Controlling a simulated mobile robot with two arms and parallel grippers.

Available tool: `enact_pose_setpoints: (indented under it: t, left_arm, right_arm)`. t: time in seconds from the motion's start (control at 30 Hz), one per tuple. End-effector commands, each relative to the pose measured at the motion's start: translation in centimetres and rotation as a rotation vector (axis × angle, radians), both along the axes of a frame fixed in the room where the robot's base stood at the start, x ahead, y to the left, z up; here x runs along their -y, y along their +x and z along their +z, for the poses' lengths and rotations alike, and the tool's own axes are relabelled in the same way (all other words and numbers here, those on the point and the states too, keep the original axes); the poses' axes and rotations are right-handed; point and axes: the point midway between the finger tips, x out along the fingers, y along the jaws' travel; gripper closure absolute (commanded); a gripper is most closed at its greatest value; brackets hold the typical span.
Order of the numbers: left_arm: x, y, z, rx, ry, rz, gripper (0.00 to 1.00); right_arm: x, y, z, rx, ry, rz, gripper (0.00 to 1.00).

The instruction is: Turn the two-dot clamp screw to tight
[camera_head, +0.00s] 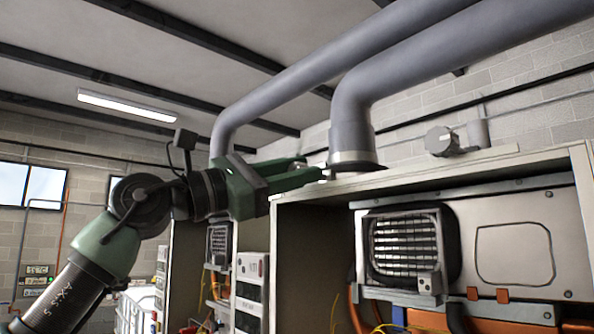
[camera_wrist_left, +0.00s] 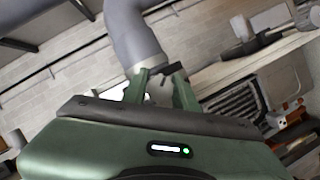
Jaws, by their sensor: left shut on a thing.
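The near grey flue pipe (camera_head: 353,110) comes down to a clamp collar (camera_head: 356,160) on top of the open cabinet. My left gripper (camera_head: 326,173) reaches in from the left, with its fingertips at the left side of this collar. It is shut on a small part there, which I take to be the clamp screw; the fingers hide most of it. In the left wrist view the two green fingers (camera_wrist_left: 160,90) straddle a pale piece just below the grey pipe (camera_wrist_left: 133,35). I cannot make out any dot marks. My right gripper is in neither view.
The cabinet's top edge (camera_head: 480,160) runs right from the collar, with a grey round fitting (camera_head: 441,141) on it. A second pipe (camera_head: 225,130) comes down behind my left gripper. Below are a vent grille (camera_head: 405,243) and orange hoses.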

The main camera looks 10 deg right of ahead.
Motion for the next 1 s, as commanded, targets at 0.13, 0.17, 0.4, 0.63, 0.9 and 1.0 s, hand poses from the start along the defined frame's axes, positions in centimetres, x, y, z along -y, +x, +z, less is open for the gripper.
enact_pose_setpoints:
  t: [0.13,0.17,0.4,0.63,0.9,1.0]
  left_arm:
    - [-0.08,-0.03,0.18,0.002,-0.004,0.001,0.61]
    - [-0.07,-0.02,0.18,0.001,-0.003,0.001,0.53]
    - [0.0,0.0,0.02,0.0,-0.001,0.001,0.51]
    - [0.06,0.02,-0.1,-0.002,0.002,0.0,0.51]
    - [0.11,0.05,-0.25,-0.073,-0.044,0.0,0.51]
    - [0.09,0.04,-0.27,-0.136,-0.087,0.001,0.51]
  right_arm:
    - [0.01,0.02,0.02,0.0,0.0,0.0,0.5]
    - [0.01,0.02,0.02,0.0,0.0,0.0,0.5]
    - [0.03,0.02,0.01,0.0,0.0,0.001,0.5]
    - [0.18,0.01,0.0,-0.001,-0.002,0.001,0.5]
    - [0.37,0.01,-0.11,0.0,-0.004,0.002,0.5]
    - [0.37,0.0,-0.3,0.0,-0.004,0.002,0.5]
